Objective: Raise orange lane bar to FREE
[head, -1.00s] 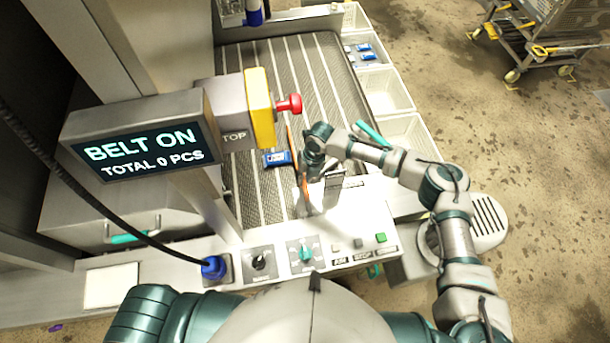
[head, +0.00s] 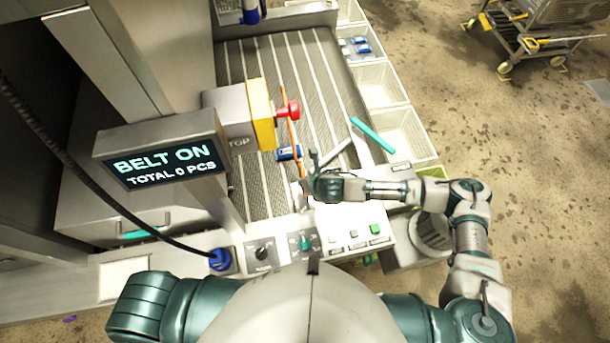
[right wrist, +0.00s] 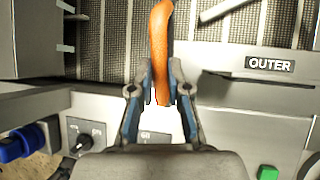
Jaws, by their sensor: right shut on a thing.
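The orange lane bar (head: 297,132) runs along the belt just right of the red stop button in the head view. Its rounded orange end (right wrist: 160,45) fills the upper middle of the right wrist view. My right gripper (right wrist: 161,95) is shut on this bar, with one finger on each side of it. In the head view my right gripper (head: 313,172) is over the near end of the belt, and the hand hides part of the bar. My left gripper is not in view. No FREE label is readable.
A blue pack (head: 289,153) lies on the belt (head: 245,185) beside the bar. A teal bar (head: 372,135) and a grey bar (head: 340,152) are to the right. The red stop button (head: 287,110) on its yellow box is close on the left. White bins (head: 405,130) line the right side.

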